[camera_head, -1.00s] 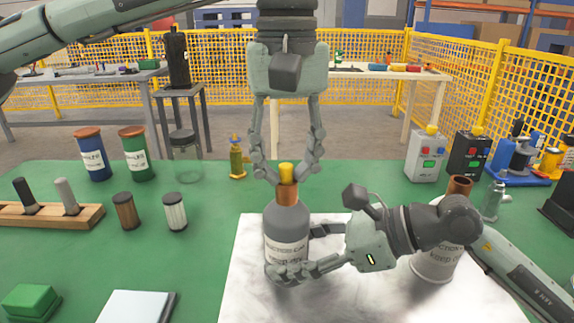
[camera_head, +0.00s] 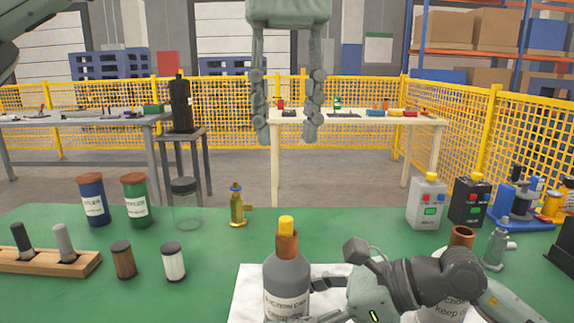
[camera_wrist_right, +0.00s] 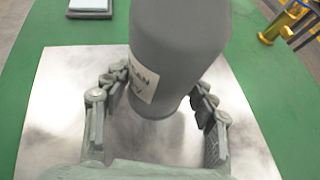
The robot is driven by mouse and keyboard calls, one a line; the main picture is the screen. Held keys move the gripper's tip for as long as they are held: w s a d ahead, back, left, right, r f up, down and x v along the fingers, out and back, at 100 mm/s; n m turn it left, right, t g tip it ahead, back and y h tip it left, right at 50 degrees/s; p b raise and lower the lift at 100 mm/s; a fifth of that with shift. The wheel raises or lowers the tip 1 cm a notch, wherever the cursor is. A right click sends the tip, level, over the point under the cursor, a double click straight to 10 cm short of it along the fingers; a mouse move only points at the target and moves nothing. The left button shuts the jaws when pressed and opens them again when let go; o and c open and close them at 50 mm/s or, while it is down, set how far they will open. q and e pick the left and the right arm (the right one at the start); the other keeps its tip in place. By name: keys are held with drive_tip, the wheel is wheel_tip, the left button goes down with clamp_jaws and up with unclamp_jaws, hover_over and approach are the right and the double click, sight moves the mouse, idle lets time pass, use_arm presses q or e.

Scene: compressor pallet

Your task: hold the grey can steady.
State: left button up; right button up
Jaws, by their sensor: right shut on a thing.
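The grey can (camera_head: 287,275) stands upright on a pale metal sheet (camera_head: 249,285), with a copper neck and a yellow piece (camera_head: 286,225) on top. In the right wrist view the can (camera_wrist_right: 175,50) is between the fingers of my right gripper (camera_wrist_right: 155,95). My left gripper (camera_head: 285,137) hangs above the can, fingers apart and empty, clear of the yellow piece.
A white can (camera_head: 440,312) with a copper neck (camera_head: 461,236) stands behind my right arm. A small brass bottle (camera_head: 237,206), a clear jar (camera_head: 186,207), and blue (camera_head: 93,203) and green (camera_head: 136,203) canisters stand further back. Control boxes (camera_head: 427,205) are at right. Green table shows between.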

drive_tip(key=shift+f, duration=0.1)
drive_tip(key=o, duration=0.9)
drive_tip(key=shift+o, duration=0.2)
